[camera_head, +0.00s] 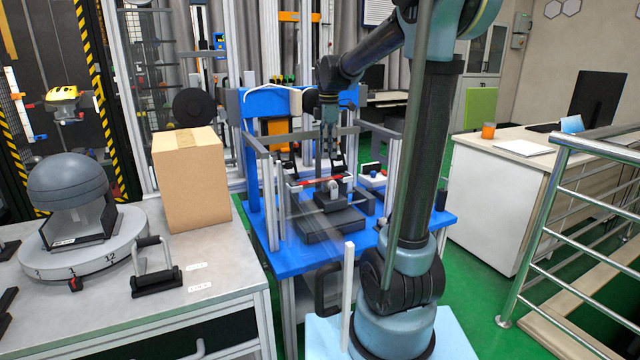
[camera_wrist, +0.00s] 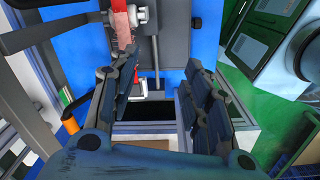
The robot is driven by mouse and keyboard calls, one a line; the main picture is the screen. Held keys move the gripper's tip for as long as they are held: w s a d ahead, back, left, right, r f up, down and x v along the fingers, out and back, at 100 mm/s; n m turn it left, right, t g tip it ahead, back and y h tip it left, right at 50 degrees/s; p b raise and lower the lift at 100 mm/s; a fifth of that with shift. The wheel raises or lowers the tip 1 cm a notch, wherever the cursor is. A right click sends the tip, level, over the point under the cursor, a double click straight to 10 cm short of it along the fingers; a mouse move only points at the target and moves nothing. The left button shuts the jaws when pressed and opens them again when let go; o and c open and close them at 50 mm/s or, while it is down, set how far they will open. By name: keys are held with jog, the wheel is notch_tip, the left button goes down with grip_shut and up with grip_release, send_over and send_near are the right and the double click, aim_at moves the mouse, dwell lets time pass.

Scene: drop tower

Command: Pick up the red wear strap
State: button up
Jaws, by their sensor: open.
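The red wear strap (camera_head: 312,182) is a thin red bar lying across the fixture on the blue-topped test stand (camera_head: 300,262). In the wrist view the strap (camera_wrist: 121,22) shows at the top, left of centre, running up out of the picture. My gripper (camera_head: 328,162) points down over the fixture, just above or beside the strap; I cannot tell whether they touch. In the wrist view my gripper (camera_wrist: 163,72) has its two dark fingers spread wide apart, with nothing between them. The strap lies beyond the left fingertip in that view.
Grey uprights and rails (camera_head: 268,200) frame the stand closely around my gripper. A cardboard box (camera_head: 190,185) and a dark helmet-like dome (camera_head: 66,182) stand on the left bench. A metal railing (camera_head: 545,235) and a white desk (camera_head: 490,205) are at the right.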

aim_at(317, 180)
jog(key=w+a+n, duration=0.3)
jog(key=w+a, duration=0.1)
jog(key=w, duration=0.2)
notch_tip(317, 180, down, 12)
jog(key=shift+d+f, duration=0.15)
jog(key=shift+f, duration=0.05)
dwell(0.4)
jog(key=shift+c, duration=0.5)
grip_shut()
